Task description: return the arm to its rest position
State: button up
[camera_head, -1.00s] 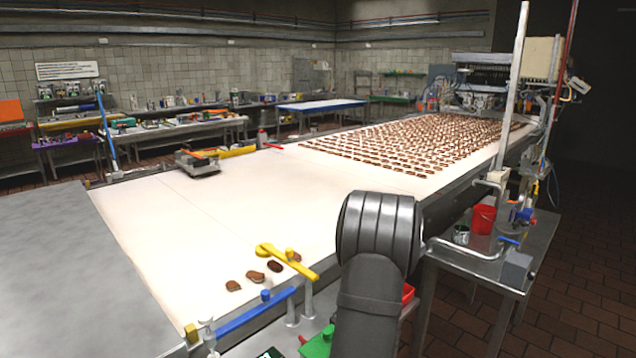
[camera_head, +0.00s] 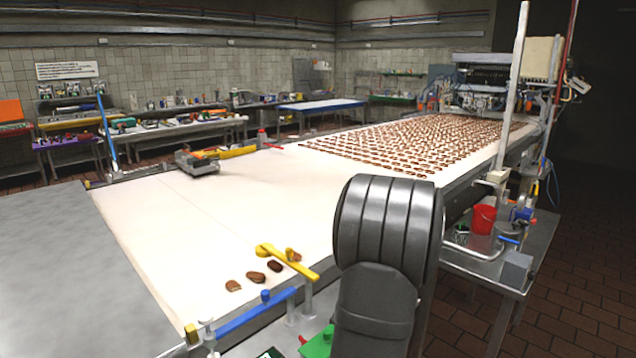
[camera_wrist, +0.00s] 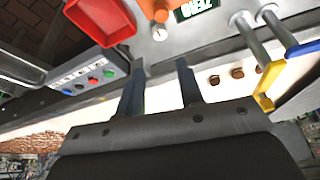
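My gripper (camera_wrist: 160,72) shows in the wrist view with its two dark fingers apart and nothing visible between them. It points toward the control panel area at the edge of the belt. In the head view my dark grey arm stands in front of the belt's near right edge. The gripper itself does not show there.
A white belt (camera_head: 180,225) carries rows of brown biscuits (camera_head: 440,145) at the far end. Several biscuits (camera_head: 256,277) lie near a yellow bar (camera_head: 300,268) and a blue bar (camera_head: 240,318). A red bucket (camera_head: 484,219) stands on a side table. In the wrist view a red tray (camera_wrist: 100,20) sits beside a button box (camera_wrist: 90,80).

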jog(key=x, duration=1.4)
jog(key=shift+s, duration=0.1)
jog(key=shift+s+r+m+h, duration=0.15)
jog(key=shift+r+m+h, duration=0.2)
jog(key=shift+m, duration=0.45)
jog(key=shift+a+m+t+h, duration=0.15)
jog(key=shift+m+h, duration=0.25)
jog(key=shift+m, duration=0.75)
jog(key=shift+d+m+t+h, duration=0.1)
jog(key=shift+m+t+h, duration=0.2)
jog(key=shift+m, duration=0.85)
jog(key=shift+a+m+g+h, duration=0.15)
jog(key=shift+m+h, duration=0.5)
jog(key=shift+m, duration=0.8)
jog(key=shift+a+m+g+h, duration=0.1)
jog(key=shift+m+h, duration=0.5)
jog(key=shift+m, duration=0.85)
jog(key=shift+v, duration=1.05)
